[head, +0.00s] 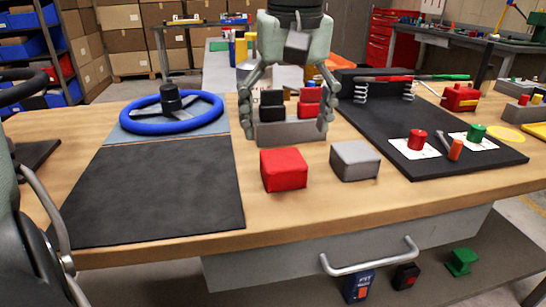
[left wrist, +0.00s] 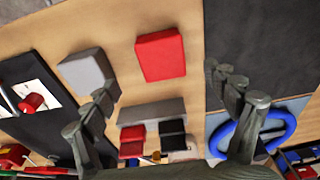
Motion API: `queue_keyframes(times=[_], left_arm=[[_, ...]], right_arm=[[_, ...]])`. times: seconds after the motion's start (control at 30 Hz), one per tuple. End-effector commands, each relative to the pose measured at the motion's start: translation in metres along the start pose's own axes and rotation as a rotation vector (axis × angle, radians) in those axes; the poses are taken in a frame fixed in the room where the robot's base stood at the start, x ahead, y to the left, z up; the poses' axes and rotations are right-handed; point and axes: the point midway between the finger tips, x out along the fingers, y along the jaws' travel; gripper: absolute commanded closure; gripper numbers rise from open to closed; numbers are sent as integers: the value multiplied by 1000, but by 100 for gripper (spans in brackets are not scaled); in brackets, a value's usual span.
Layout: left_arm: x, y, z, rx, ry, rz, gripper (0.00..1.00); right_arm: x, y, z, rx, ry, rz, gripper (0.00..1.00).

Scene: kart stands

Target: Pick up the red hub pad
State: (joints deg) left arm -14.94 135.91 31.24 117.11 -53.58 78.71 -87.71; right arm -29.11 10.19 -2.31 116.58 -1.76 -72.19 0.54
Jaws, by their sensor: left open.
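The red hub pad (head: 284,169) is a red rounded block on the wooden bench, near its front edge. It also shows in the left wrist view (left wrist: 161,56), at the upper middle. A similar grey pad (head: 354,160) lies just to its right. My left gripper (head: 286,130) points down with its fingers wide apart, behind the red pad as seen from the head. In the left wrist view the open fingers (left wrist: 168,90) have nothing between them in their grip. The red pad is apart from both fingers. My right gripper is not in view.
A grey holder (head: 290,133) with black and red blocks stands behind the red pad, between the gripper's fingers in the picture. A blue steering wheel (head: 140,121) and a dark mat (head: 155,190) lie left. A black tray (head: 400,120) with small parts lies right.

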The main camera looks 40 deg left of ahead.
Motion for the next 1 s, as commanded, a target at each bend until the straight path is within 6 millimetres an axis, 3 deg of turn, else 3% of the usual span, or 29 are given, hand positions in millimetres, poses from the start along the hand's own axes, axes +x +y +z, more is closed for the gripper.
queue_keyframes(times=[0.43, 0.77, 1.0], left_arm=[[61, -4, -1, -1, -5, 0, 14], [70, -4, -2, -2, -3, 3, 14], [70, -4, -2, -2, -3, 3, 41]], right_arm=[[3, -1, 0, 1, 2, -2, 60], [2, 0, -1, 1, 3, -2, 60], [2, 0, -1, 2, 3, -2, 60]])
